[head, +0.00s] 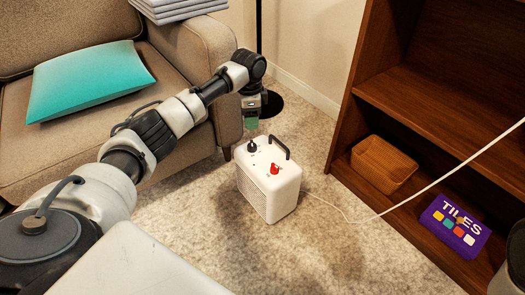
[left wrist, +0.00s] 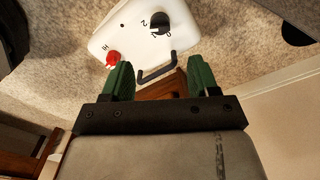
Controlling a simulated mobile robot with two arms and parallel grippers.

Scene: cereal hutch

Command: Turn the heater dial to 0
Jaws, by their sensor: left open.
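The heater (head: 256,199) is a white box with a black carry handle (head: 279,143), standing on the carpet. On its top are a black dial (head: 252,147) and a red knob (head: 274,169). In the left wrist view the black dial (left wrist: 160,20) has the marks 2, 1 and 0 near it; I cannot tell which one it points to. The red knob (left wrist: 113,58) sits beside "HI". My left gripper (head: 251,118) is above the dial side of the heater. Its green fingers (left wrist: 161,78) are apart with nothing between them. My right gripper does not show.
A sofa (head: 185,60) with a teal cushion (head: 88,80) stands left of the heater. A brown shelf (head: 430,105) on the right holds a wicker basket (head: 383,164) and a purple TILES box (head: 455,226). A white cord (head: 420,193) runs right from the heater.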

